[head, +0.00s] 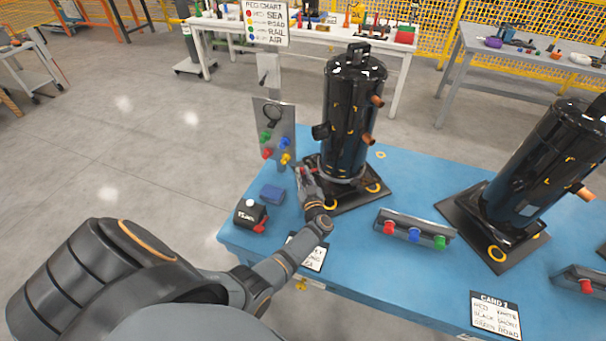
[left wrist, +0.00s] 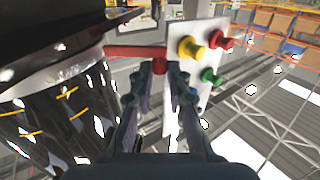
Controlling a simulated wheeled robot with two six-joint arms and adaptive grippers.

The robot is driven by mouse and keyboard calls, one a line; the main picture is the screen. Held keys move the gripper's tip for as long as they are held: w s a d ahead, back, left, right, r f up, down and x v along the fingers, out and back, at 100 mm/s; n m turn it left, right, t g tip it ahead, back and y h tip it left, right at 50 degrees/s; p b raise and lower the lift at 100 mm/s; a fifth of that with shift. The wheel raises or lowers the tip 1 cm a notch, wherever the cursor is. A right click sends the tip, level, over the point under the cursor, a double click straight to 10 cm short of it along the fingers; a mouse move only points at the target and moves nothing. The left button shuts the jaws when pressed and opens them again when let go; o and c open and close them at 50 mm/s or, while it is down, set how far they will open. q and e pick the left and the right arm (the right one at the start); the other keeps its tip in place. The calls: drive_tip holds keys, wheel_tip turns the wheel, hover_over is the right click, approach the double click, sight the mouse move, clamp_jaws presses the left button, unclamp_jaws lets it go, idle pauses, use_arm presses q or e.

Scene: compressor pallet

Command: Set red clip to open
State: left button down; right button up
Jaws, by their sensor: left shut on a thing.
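The red clip (left wrist: 135,52) is a red bar with a rounded end, beside the base of the black compressor (left wrist: 62,110) in the left wrist view. In the head view the compressor (head: 352,110) stands upright on a dark base plate, and the clip is mostly hidden by my gripper. My left gripper (head: 307,176) is at the compressor's lower left side. In the left wrist view the fingertips of this gripper (left wrist: 160,72) are closed around the clip's rounded end. The bar runs left from the fingertips towards the compressor. My right gripper is not in view.
A panel (head: 273,117) with coloured knobs stands close behind my left gripper. A knob strip (head: 415,231) and a second compressor (head: 535,160) stand right on the blue table (head: 375,275).

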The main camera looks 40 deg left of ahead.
use_arm(q)
drive_tip(key=c, duration=1.3)
unclamp_jaws()
drive_tip(key=shift+s+d+f, duration=0.1)
drive_tip(key=shift+s+d, duration=0.1)
drive_tip(key=shift+d, duration=0.05)
drive_tip(key=v, duration=0.6)
drive_tip(key=shift+s+d, duration=0.25)
drive_tip(key=shift+d, duration=0.05)
